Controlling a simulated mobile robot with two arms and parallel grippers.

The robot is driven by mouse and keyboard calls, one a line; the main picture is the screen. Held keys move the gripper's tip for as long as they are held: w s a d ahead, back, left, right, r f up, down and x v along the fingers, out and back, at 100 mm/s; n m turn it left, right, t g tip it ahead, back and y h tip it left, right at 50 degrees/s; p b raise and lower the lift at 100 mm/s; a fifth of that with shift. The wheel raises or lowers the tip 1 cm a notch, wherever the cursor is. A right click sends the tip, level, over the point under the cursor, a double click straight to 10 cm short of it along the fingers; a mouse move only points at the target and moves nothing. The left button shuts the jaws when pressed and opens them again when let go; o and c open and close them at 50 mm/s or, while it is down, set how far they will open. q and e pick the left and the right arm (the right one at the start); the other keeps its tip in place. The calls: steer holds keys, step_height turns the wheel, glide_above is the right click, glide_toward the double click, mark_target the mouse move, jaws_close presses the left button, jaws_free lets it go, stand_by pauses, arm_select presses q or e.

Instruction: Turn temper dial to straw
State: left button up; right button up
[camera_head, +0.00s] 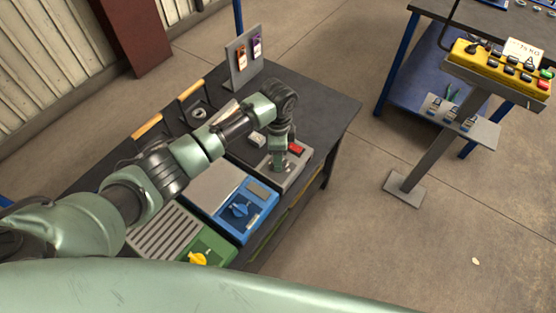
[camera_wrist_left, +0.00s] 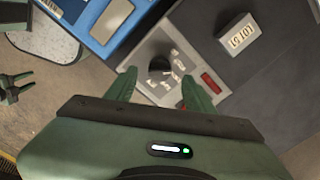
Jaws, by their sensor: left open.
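The temper dial is a black knob (camera_wrist_left: 159,67) on a grey control box (camera_wrist_left: 160,45), with pale labels around it and a red window (camera_wrist_left: 212,82) on one side; the labels are too small to read. In the head view the grey box (camera_head: 300,168) is at the right end of the row, under my left gripper (camera_head: 279,165). In the wrist view my left gripper (camera_wrist_left: 159,88) is open, its fingers on either side of the knob's near side; I cannot tell whether they touch it. My right gripper (camera_wrist_left: 20,82) shows small at the wrist view's left edge, its fingers apart.
A pale lettered block (camera_wrist_left: 240,33) lies beside the dial box. An upright tag board (camera_head: 243,62) stands behind. A yellow pendant (camera_head: 500,72) on a post is right.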

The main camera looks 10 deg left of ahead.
arm_select(q)
steer(key=shift+r, duration=1.9)
